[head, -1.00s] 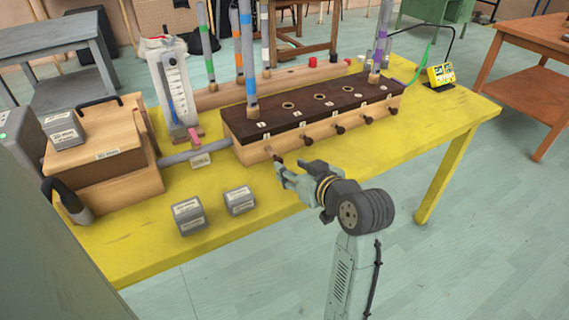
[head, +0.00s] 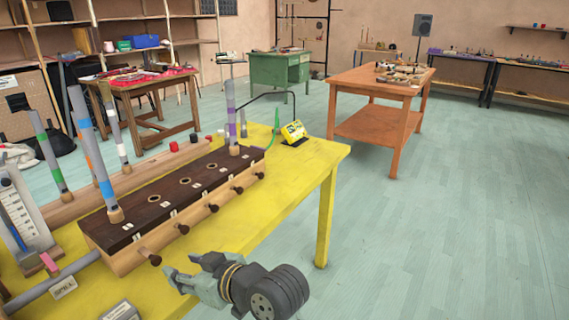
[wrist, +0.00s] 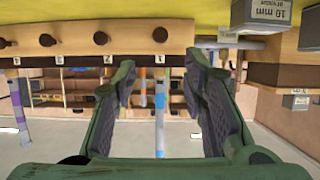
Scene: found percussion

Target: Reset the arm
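My gripper (head: 185,270) is open and empty in front of the wooden block (head: 125,257) with a dark top, near its knob at the near end (head: 150,257). I see no contact between the gripper and this knob. In the wrist view, which looks upside down, my two fingers (wrist: 160,78) stand wide apart with no object gripped between them. The block's front face (wrist: 115,45) with its dark knobs (wrist: 160,34) lies beyond them. My arm below the wrist is mostly cut off in the head view.
The yellow table (head: 300,165) carries the block, banded tubes (head: 92,150), a white gauge (head: 22,215) and a small yellow device (head: 294,131). Grey weights (wrist: 262,14) sit close by. An orange-brown table (head: 380,85) stands behind. Open floor (head: 450,220) lies to the right.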

